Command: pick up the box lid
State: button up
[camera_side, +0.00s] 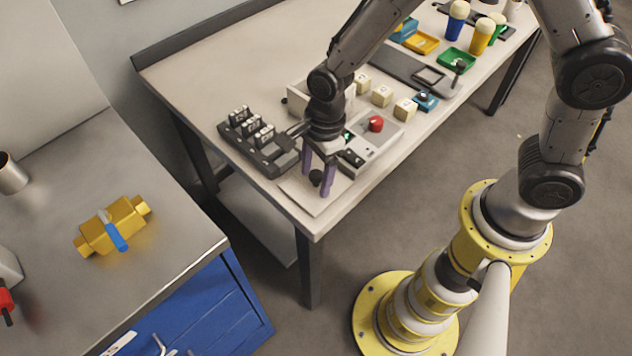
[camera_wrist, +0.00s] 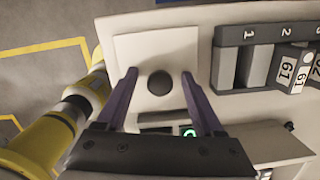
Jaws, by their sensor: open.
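The box lid (camera_side: 309,202) is a flat, pale, square plate with a round dark knob. It lies at the front corner of the white table, and in the wrist view (camera_wrist: 172,46) it fills the upper middle. The knob (camera_wrist: 159,83) shows between my fingers, and the side view (camera_side: 316,178) shows it low between them too. My gripper (camera_side: 316,183) is open over the lid, its purple fingers pointing down on either side of the knob. In the wrist view my gripper (camera_wrist: 159,74) shows a gap on both sides of the knob. I cannot tell whether the fingertips touch the plate.
A dark rack with numbered slots (camera_wrist: 262,66) stands close beside the lid. A grey panel with a red button (camera_side: 376,124) and a pale open box (camera_side: 300,92) lie behind my gripper. Pale cubes (camera_side: 381,95) stand further back. The table edge is close to the lid.

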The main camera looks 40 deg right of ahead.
grip_shut()
jog(key=shift+r, duration=0.1)
dwell(0.4)
